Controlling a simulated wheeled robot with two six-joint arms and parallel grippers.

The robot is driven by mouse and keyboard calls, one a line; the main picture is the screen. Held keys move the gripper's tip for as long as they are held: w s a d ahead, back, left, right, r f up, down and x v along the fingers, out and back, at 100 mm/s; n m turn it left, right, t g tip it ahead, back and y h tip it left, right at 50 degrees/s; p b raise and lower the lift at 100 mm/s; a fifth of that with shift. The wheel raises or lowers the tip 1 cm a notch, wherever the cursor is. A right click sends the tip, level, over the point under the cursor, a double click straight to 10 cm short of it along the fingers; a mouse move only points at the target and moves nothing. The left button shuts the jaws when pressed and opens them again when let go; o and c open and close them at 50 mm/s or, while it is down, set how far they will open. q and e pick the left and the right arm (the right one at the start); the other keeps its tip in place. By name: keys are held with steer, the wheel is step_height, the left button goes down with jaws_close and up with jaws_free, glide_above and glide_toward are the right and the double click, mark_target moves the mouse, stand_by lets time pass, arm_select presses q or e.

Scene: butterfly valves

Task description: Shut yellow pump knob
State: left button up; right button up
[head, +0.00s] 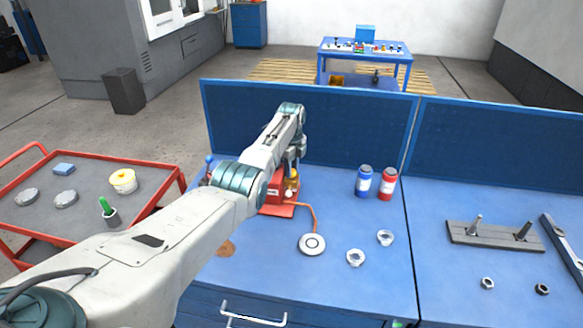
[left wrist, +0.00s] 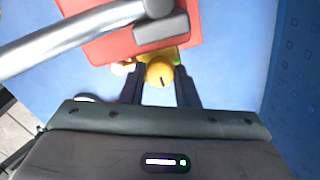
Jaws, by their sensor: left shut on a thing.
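The red pump (head: 275,209) sits on the blue workbench, partly hidden behind my left arm. Its yellow knob (head: 293,176) shows only in part beside my gripper. In the left wrist view the round yellow knob (left wrist: 160,72), with a dark mark on its face, lies between the two dark fingers of my left gripper (left wrist: 160,81). The gripper is shut on the knob. The red pump body (left wrist: 100,48) and a grey metal bar (left wrist: 75,35) fill the top of that view. My right gripper is not in view.
An orange hose runs from the pump to a white disc (head: 312,244). Metal rings (head: 356,258), a blue bottle (head: 364,182) and a red bottle (head: 387,185) stand to the right. A blue panel (head: 350,130) rises behind. A red-framed cart (head: 150,165) stands at left.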

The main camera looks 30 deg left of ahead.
arm_select(q)
steer(key=shift+m, duration=0.3)
steer(key=o, duration=0.7)
steer(key=shift+r, duration=0.15)
step_height(320, 180, up, 11)
steer(key=b, duration=0.3)
steer(key=shift+f, duration=0.25)
